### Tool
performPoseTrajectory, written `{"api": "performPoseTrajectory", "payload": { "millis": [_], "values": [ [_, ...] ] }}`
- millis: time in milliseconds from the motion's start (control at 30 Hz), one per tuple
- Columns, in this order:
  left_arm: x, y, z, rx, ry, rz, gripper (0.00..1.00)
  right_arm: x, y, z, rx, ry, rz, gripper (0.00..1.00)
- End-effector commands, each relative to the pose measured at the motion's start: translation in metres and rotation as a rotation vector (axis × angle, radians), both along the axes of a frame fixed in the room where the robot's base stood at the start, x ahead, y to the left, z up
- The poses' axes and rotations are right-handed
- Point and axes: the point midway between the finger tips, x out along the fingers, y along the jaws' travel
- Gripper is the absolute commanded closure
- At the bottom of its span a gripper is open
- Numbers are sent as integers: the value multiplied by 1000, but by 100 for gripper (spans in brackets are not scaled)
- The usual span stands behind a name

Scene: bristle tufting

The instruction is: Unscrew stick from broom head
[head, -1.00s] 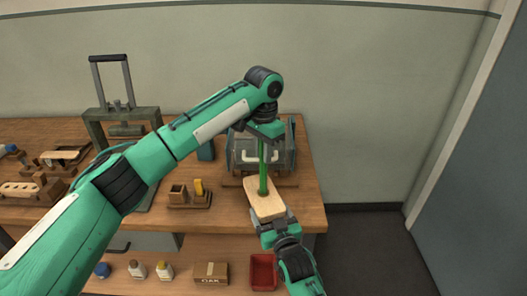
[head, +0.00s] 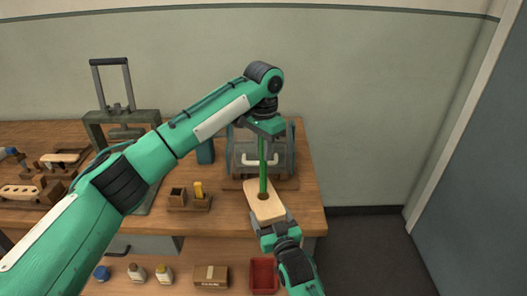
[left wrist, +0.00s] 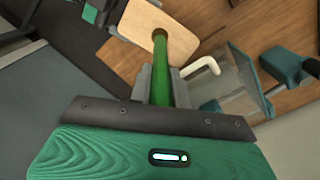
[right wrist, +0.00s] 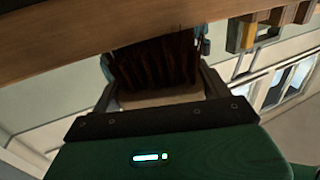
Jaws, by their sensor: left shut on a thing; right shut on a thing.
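The green stick (head: 263,165) stands upright over the pale wooden broom head (head: 267,212). Its lower end is at the dark round hole in the block's top; I cannot tell whether the tip is still inside. My left gripper (head: 264,127) is shut on the stick's upper part, also seen in the left wrist view (left wrist: 160,85). My right gripper (head: 275,230) is shut on the near end of the broom head, holding it in front of the bench's right part. The right wrist view shows dark brown bristles (right wrist: 155,65) under the block (right wrist: 160,98).
A small wooden holder (head: 188,200) and a tall press frame (head: 122,117) are further left on the wooden bench (head: 310,205). A red bin (head: 264,275) is on the lower shelf. Floor to the right is clear.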

Motion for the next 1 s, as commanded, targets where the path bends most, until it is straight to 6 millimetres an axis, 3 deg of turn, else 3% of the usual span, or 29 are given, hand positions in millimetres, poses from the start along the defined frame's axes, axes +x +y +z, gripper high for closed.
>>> {"api": "performPoseTrajectory", "payload": {
  "millis": [433,733,967,1000],
  "values": [
    [0,0,5,-1,-1,0,100,0,0,0,1,0,0,86],
    [0,0,38,-1,-1,1,100,0,0,0,0,0,0,86],
    [0,0,42,0,0,0,100,0,0,0,1,0,0,86],
    [0,0,42,0,0,0,100,0,0,0,0,0,0,18]
  ]
}}
